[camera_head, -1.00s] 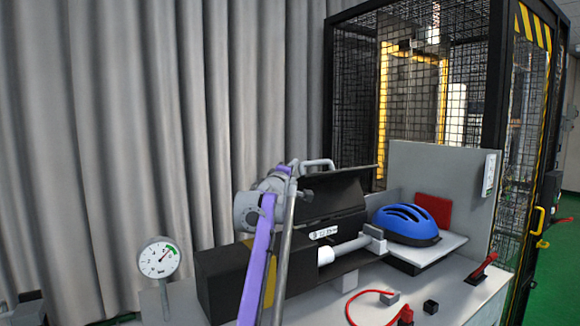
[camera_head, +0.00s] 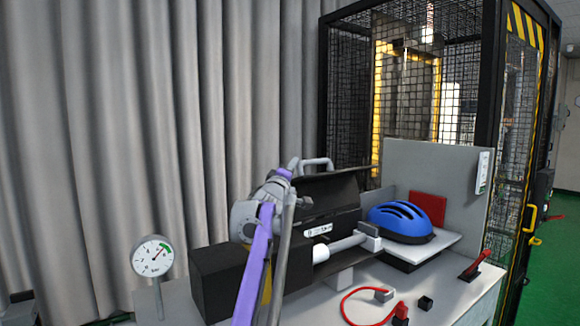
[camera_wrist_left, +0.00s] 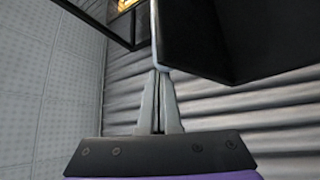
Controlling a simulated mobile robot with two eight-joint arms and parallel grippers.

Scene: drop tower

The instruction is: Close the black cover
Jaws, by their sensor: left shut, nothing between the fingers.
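The black cover (camera_head: 330,188) stands raised at the back of the black housing in the head view, with a light grey handle (camera_head: 317,162) at its top edge. It also shows as a dark panel in the left wrist view (camera_wrist_left: 235,40). My left gripper (camera_head: 305,201) is in front of the cover's left part, small and partly hidden by my wrist. In the left wrist view its fingers (camera_wrist_left: 159,75) are shut and empty, with the tips at the cover's light edge; I cannot tell whether they touch. My right gripper is not in view.
A grey rod (camera_head: 345,243) runs along the housing's front. A blue helmet (camera_head: 400,221) sits at right, near a red block (camera_head: 428,207). A gauge (camera_head: 152,257) stands at left. A red cable (camera_head: 350,300) lies on the white bench. A mesh cage (camera_head: 345,105) stands behind.

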